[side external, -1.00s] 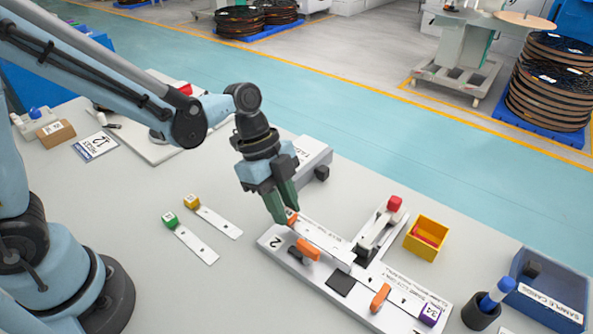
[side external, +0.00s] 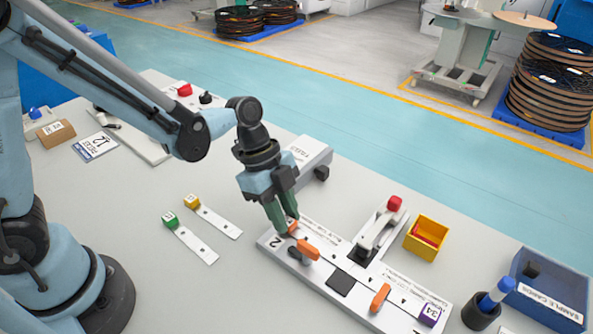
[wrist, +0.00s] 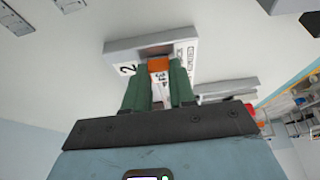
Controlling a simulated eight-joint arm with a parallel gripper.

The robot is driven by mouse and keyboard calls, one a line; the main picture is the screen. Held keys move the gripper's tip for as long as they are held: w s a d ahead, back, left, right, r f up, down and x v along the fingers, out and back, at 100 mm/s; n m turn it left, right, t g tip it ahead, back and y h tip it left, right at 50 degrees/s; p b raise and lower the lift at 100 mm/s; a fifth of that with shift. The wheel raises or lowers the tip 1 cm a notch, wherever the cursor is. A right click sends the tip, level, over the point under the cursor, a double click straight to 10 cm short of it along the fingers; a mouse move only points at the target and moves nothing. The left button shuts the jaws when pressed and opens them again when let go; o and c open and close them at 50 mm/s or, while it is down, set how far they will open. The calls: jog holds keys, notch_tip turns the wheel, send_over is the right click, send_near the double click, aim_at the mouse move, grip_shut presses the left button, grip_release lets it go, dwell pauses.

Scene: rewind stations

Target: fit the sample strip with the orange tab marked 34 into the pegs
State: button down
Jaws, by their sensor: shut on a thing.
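My gripper (side external: 286,226) is shut on the orange tab (side external: 293,229) of a white sample strip, at the left end of the long white fixture (side external: 277,258) marked 2. In the wrist view, the orange tab (wrist: 158,65) sits between the green fingers, with a label that looks like 34. The strip lies low along the fixture's channel; I cannot tell whether its holes are over the pegs, which are hidden. Two orange clamps (side external: 308,249) (side external: 380,297) stand along the fixture.
Strips with a green tab (side external: 170,220) and a yellow tab (side external: 192,201) lie on the table to the left. A red-knobbed lever (side external: 395,203) stands behind the fixture. A yellow bin (side external: 427,240), a pen cup (side external: 480,312) and a blue box (side external: 550,290) are at the right.

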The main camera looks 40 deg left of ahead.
jog(key=c, duration=0.9)
grip_release()
jog(key=shift+o, duration=0.2)
jog(key=v, duration=1.2)
jog(key=s+a+n+t+y, duration=0.4)
jog(key=a+n+t, duration=0.3)
jog(key=n, duration=1.1)
jog(key=a, duration=0.2)
jog(key=shift+a+r+y, duration=0.2)
jog(key=shift+a+y, duration=0.05)
jog(key=shift+y, duration=0.05)
